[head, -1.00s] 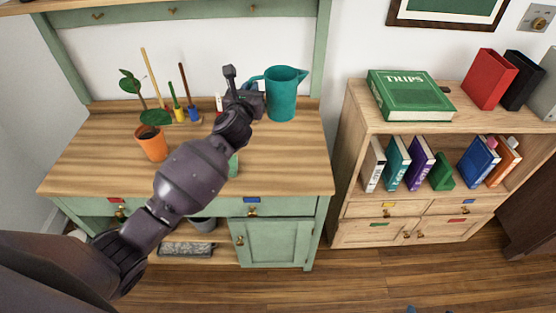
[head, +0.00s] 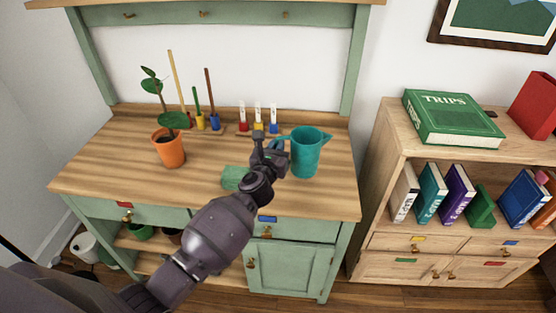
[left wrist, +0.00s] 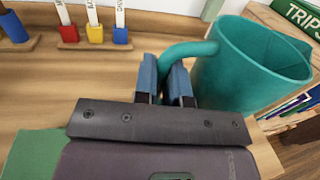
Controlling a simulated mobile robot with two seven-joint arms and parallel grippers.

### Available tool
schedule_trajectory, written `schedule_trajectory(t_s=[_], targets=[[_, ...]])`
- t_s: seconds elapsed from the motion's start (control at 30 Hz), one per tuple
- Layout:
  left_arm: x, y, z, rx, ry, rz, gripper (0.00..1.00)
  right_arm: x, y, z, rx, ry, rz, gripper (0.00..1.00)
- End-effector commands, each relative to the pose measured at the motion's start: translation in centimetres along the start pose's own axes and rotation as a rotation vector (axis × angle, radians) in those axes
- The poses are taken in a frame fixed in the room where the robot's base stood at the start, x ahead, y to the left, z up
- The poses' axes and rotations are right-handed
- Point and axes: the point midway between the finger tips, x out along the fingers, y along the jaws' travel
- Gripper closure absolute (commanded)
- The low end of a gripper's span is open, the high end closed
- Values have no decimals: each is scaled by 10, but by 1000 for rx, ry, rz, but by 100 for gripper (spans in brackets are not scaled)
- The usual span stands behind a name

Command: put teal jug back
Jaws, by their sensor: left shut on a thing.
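The teal jug (head: 309,152) is upright at the right part of the wooden worktop (head: 110,170); I cannot tell whether its base touches the wood. My left gripper (head: 274,155) is at the jug's left side, shut on its handle. In the left wrist view the handle of the jug (left wrist: 235,70) passes between the two blue-padded fingertips of the gripper (left wrist: 166,80). The jug's open top shows and looks empty. My right gripper is not in view.
A flat green object (head: 233,177) lies left of the gripper. Labelled red, yellow and blue holders (head: 258,122) stand at the back. An orange pot with a plant (head: 168,150) and coloured tools (head: 197,118) are at left. A bookshelf (head: 375,165) stands to the right.

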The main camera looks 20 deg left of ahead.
Motion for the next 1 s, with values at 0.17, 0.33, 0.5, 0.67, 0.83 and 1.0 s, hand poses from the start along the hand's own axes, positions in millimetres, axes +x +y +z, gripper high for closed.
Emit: schedule_trajectory(t_s=[0.17, 0.33, 0.5, 0.67, 0.83, 1.0], targets=[[0, 0, -23, -1, 5, 1, 100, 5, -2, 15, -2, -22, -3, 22], [0, 0, -43, -1, 6, 0, 100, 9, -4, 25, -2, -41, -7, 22], [0, 0, -39, 0, -2, 0, 100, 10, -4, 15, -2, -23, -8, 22], [0, 0, -40, 0, -2, 0, 100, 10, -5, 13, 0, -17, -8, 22], [0, 1, -45, 0, 1, 1, 85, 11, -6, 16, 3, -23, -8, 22], [0, 1, -44, 0, 0, 0, 63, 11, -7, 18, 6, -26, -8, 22]])
